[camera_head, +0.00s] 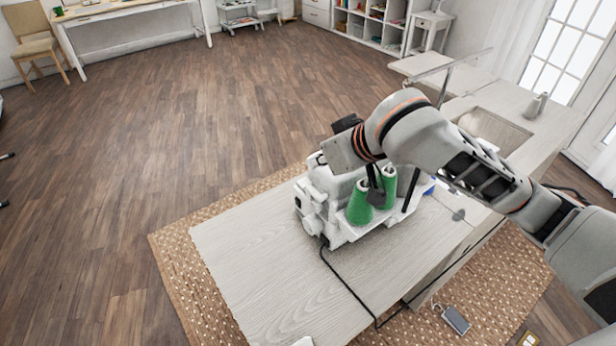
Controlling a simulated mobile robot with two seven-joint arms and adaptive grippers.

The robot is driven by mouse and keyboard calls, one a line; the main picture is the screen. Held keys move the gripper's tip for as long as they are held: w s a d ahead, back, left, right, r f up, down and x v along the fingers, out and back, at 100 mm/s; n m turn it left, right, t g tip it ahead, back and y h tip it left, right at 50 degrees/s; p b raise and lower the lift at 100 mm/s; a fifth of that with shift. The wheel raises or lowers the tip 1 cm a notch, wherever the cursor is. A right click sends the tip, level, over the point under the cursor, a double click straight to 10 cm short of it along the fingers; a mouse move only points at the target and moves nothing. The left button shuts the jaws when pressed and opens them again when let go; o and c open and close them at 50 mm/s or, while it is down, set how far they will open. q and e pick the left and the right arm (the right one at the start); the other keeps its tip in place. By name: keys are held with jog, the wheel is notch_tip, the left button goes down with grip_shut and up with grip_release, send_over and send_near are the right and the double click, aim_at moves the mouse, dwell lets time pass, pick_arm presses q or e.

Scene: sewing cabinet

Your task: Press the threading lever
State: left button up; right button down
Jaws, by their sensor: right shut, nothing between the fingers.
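The white sewing machine (319,201) stands on the pale wooden cabinet top, with two green thread cones (359,207) at its near side. My right arm comes in from the right and its wrist is over the machine, covering much of its top. My right gripper (376,196) is partly hidden by the wrist; a dark part that seems to be its shut fingers shows close to the cones, and I see nothing held. I cannot make out the threading lever. It may be hidden by my arm or too small. My left gripper is out of view.
The cabinet top (258,252) is bare left of the machine. A black cord (345,285) runs over it toward the front edge. A dark foot pedal (455,320) lies on the woven rug (172,250). A small grey object (536,105) stands on the far right extension.

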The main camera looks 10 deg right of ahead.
aim_at(303, 182)
jog(key=x, duration=0.5)
jog(key=shift+w+f, duration=0.1)
jog(key=shift+f, duration=0.05)
notch_tip(303, 182, down, 2)
jog(key=shift+f, duration=0.95)
jog(key=shift+w+f+g+h, duration=0.15)
jog(key=shift+g+h, duration=0.15)
jog(key=shift+g, duration=0.2)
jog(key=shift+f+g+h, duration=0.1)
jog(key=shift+g+h, duration=0.2)
jog(key=shift+g, duration=0.3)
jog(key=shift+r, duration=0.85)
